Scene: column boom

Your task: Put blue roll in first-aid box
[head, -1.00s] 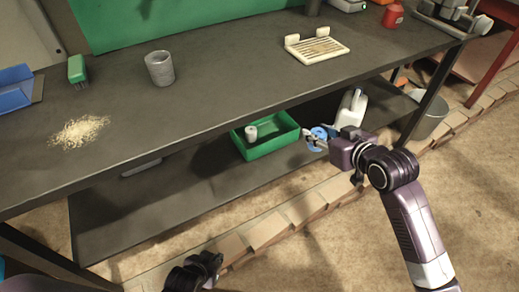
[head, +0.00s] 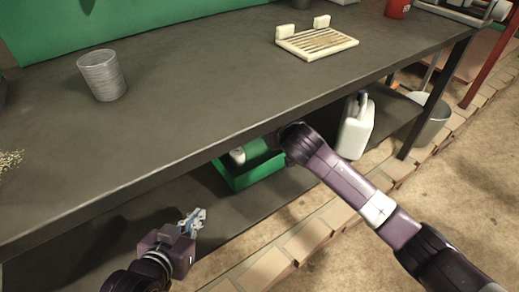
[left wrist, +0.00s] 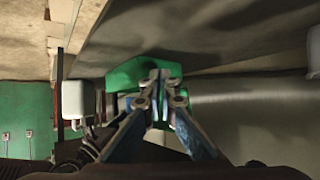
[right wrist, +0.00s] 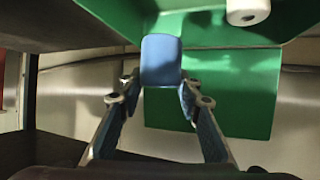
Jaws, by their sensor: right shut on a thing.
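The green first-aid box (head: 250,178) stands open on the lower shelf, partly hidden by the bench edge and my right arm. A white roll (head: 237,156) is in it. In the right wrist view, my right gripper (right wrist: 158,84) is shut on the blue roll (right wrist: 161,60). The box's green wall (right wrist: 190,28) and the white roll (right wrist: 247,12) show beyond it. In the head view, the right fingers and the blue roll are hidden. My left gripper (head: 200,216) is shut and empty, left of the box; its fingers (left wrist: 159,76) point towards the green box (left wrist: 140,72).
A white jug (head: 356,128) stands on the lower shelf right of the box. The bench top above (head: 200,110) limits headroom. A grey cup (head: 102,76) and a slatted rack (head: 317,41) stand on the bench. A bucket (head: 430,122) is beyond the shelf's right end.

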